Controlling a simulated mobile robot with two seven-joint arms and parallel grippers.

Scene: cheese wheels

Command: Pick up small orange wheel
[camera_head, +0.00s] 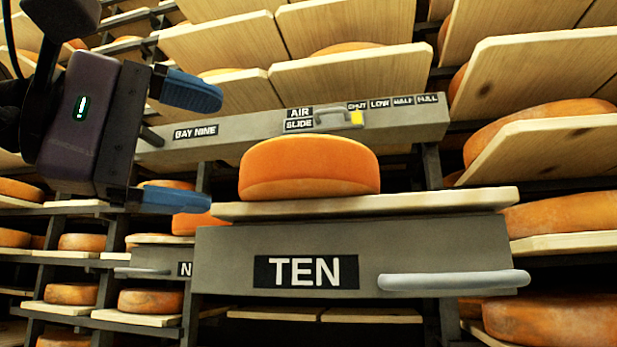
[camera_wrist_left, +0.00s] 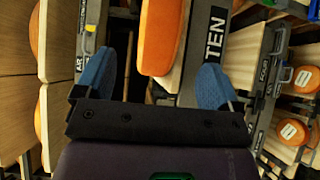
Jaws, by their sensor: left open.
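An orange cheese wheel (camera_head: 309,167) sits flat on a pale wooden board (camera_head: 440,200) above the grey front labelled TEN (camera_head: 220,262), near the middle of the head view. My left gripper (camera_head: 211,149) is open and empty, to the left of the wheel and apart from it, with one blue finger above the other. In the left wrist view the wheel (camera_wrist_left: 158,36) shows ahead, between the open fingers of the left gripper (camera_wrist_left: 156,65) in the picture. My right gripper is in neither view.
A grey beam (camera_head: 250,128) labelled BAY NINE and AIR SLIDE, with a small handle (camera_head: 330,115), runs behind the wheel. A grey bar handle (camera_head: 453,281) sticks out of the TEN front. Racks of other cheese wheels on boards (camera_head: 554,215) crowd both sides and above.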

